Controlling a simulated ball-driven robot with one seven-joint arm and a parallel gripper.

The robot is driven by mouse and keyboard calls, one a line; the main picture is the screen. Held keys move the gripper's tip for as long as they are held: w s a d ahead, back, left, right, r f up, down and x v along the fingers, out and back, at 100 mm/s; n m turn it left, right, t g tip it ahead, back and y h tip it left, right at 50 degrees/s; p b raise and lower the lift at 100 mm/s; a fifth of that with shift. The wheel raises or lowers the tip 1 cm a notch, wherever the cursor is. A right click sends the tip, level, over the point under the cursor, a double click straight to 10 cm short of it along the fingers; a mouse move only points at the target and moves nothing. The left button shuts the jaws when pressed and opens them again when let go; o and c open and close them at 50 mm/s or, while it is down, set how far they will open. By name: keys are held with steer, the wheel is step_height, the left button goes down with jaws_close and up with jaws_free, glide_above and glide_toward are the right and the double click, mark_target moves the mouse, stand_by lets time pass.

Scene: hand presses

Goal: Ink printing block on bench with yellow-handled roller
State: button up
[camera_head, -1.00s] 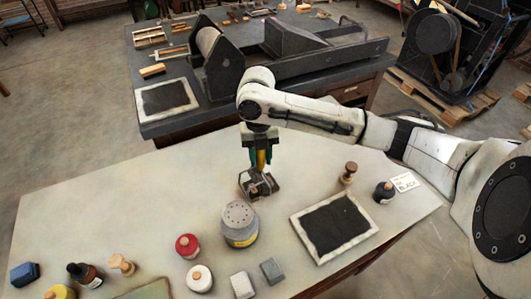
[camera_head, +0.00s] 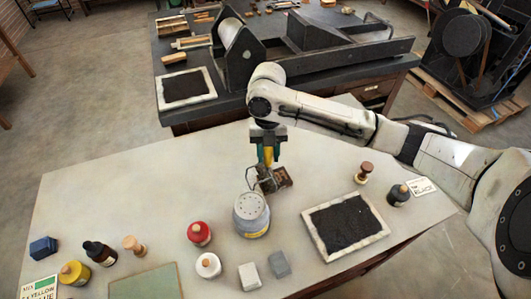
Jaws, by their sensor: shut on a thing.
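My gripper (camera_head: 267,148) hangs over the pale bench (camera_head: 120,180), shut on the yellow handle of the roller (camera_head: 268,158), which points down. The roller's wire frame and dark head lie low at the left side of the printing block (camera_head: 284,176). The block is small and dark with brownish patches on top. The roller head overlaps it in the picture; I cannot tell whether they touch. A black ink slab (camera_head: 347,224) in a pale frame lies to the right on the bench.
A grey perforated-lid tin (camera_head: 252,213) stands just in front of the roller. Nearby are a red jar (camera_head: 199,233), a white jar (camera_head: 208,265), two grey blocks (camera_head: 249,276), a wooden-knobbed stamp (camera_head: 364,172) and a dark bottle (camera_head: 398,195).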

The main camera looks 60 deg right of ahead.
steer(key=shift+s+d, duration=1.65)
steer(key=shift+d, duration=0.85)
steer(key=shift+w+a, duration=0.65)
steer(key=shift+a, duration=0.35)
steer(key=shift+w+a, duration=0.7)
steer(key=shift+a, duration=0.3)
steer(key=shift+w+a, duration=0.65)
steer(key=shift+a, duration=0.35)
steer(key=shift+r, duration=0.1)
steer(key=shift+r+p, duration=2)
steer(key=shift+r, duration=0.45)
steer(key=shift+s, duration=0.1)
